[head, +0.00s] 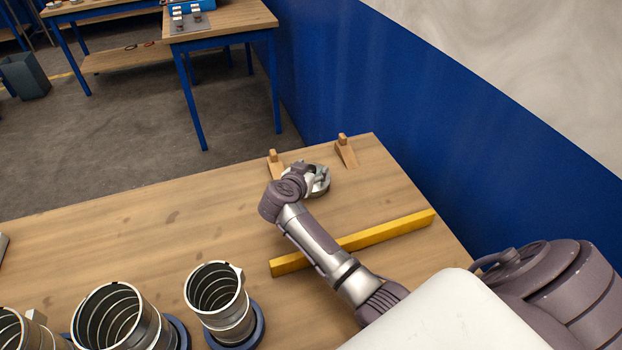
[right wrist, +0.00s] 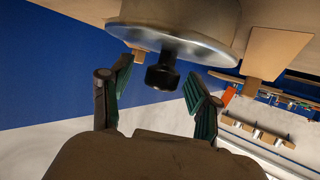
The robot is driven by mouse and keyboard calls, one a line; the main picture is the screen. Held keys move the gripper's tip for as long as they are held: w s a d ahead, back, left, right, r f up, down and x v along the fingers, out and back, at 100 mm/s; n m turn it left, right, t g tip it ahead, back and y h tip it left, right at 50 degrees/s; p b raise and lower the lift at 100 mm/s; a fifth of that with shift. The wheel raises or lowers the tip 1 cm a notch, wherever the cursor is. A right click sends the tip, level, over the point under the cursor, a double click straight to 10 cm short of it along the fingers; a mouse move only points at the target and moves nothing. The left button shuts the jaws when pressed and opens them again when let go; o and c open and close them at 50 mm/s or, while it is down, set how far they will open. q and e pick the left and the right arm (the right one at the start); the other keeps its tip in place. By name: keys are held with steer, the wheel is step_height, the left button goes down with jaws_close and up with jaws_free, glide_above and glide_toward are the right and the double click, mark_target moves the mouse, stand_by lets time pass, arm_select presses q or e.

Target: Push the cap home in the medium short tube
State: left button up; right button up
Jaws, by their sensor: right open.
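A metal cap (right wrist: 195,30) with a black knob (right wrist: 162,75) shows in the right wrist view. My right gripper (right wrist: 156,88) is open, its two green-padded fingers on either side of the knob with gaps visible. In the head view the cap (head: 321,182) is a grey disc at the far right of the table, partly hidden by my right gripper (head: 312,177). Three open spiral tubes stand at the near left: a right tube (head: 230,320), a wider middle tube (head: 155,330) and a cut-off left tube (head: 12,330). I cannot tell which is the medium short one. My left gripper is out of view.
A yellow bar (head: 400,229) lies on the wooden table (head: 150,225) under my right forearm. Two wooden wedges (head: 347,152) stand at the far edge near the cap. The tubes sit by blue ring bases (head: 258,330). The table's middle left is clear. A blue wall runs along the right.

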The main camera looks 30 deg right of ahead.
steer(key=shift+w+d, duration=0.1)
steer(key=c, duration=0.3)
jaws_close()
